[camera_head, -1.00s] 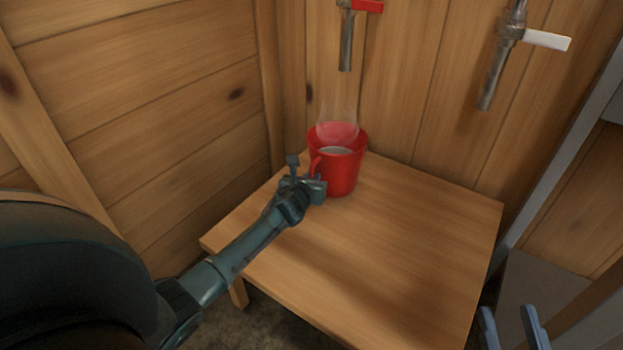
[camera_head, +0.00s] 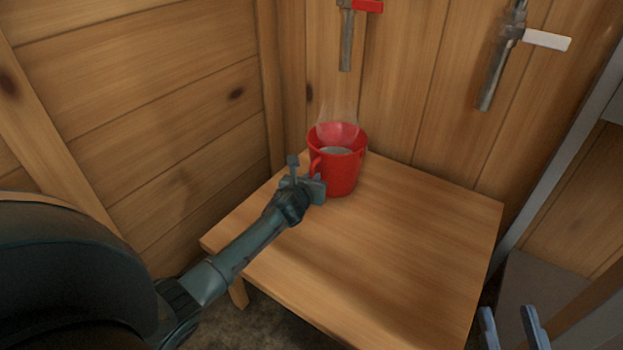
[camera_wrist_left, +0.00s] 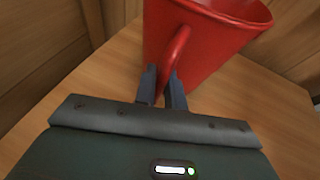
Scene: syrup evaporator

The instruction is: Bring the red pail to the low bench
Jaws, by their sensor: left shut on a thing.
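The red pail (camera_head: 345,172) stands upright near the back corner of a wooden table, with pale liquid inside and steam rising from it. My left gripper (camera_head: 318,186) is at the pail's near left side, shut on its handle. In the left wrist view the two fingers (camera_wrist_left: 162,88) close around the lower part of the handle of the red pail (camera_wrist_left: 205,45). My right gripper (camera_head: 512,325) shows only as two fingertips at the bottom right edge; they are apart with nothing between them. I cannot tell whether this wooden table (camera_head: 400,240) is the low bench.
A tap with a red lever (camera_head: 346,40) hangs on the back wall above the pail. A tap with a white lever (camera_head: 500,60) is to its right. Plank walls close in the left and back. The front and right of the tabletop are clear.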

